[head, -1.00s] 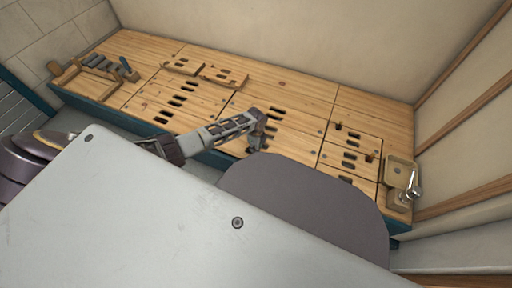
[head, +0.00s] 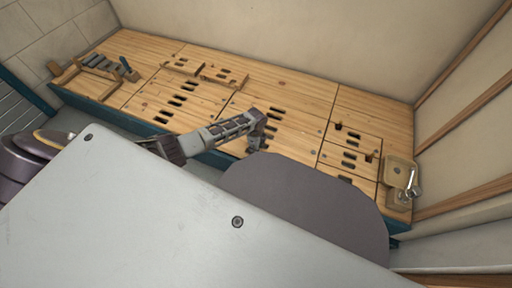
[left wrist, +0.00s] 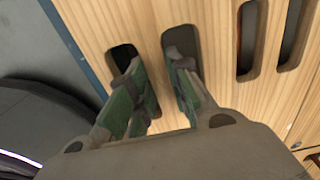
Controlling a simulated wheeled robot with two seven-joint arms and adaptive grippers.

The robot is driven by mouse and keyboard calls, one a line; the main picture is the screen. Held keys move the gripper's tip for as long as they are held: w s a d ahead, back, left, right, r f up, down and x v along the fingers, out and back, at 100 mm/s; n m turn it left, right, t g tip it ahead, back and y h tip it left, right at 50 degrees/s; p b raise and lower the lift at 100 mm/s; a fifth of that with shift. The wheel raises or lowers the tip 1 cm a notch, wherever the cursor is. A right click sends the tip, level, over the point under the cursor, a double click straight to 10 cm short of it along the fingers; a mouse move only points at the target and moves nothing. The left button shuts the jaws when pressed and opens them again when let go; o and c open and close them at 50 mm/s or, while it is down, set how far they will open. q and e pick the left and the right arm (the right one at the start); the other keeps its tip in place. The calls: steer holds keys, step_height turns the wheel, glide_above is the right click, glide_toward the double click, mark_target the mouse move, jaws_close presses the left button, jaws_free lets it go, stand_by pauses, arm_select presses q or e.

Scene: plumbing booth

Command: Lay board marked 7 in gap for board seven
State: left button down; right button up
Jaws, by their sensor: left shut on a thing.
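My left gripper (head: 257,139) is over the front edge of the slotted wooden bench top, near the middle. In the left wrist view its two green-padded fingers (left wrist: 157,88) reach into two neighbouring slots and are shut on the strip of wood between them. This slotted board (left wrist: 220,82) looks level, with pale grain and dark slots. No number 7 can be read on it, and the gap for board seven cannot be picked out. My right gripper is not in view.
Two small slotted boards (head: 224,77) lie at the back of the bench. A wooden rack (head: 94,66) with dark pieces stands at the left end. A wooden block with a metal tap (head: 411,184) sits at the right end. The wall closes off the back.

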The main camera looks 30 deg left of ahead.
arm_select(q)
steer(key=shift+w+f, duration=0.1)
steer(key=shift+f, duration=0.15)
steer(key=shift+f+b, duration=0.45)
steer(key=shift+b, duration=0.05)
steer(key=shift+f, duration=0.2)
steer(key=shift+f+b, duration=0.4)
stand_by(0.3)
stand_by(0.6)
steer(key=shift+f, duration=0.1)
stand_by(0.6)
steer(key=shift+f, duration=0.15)
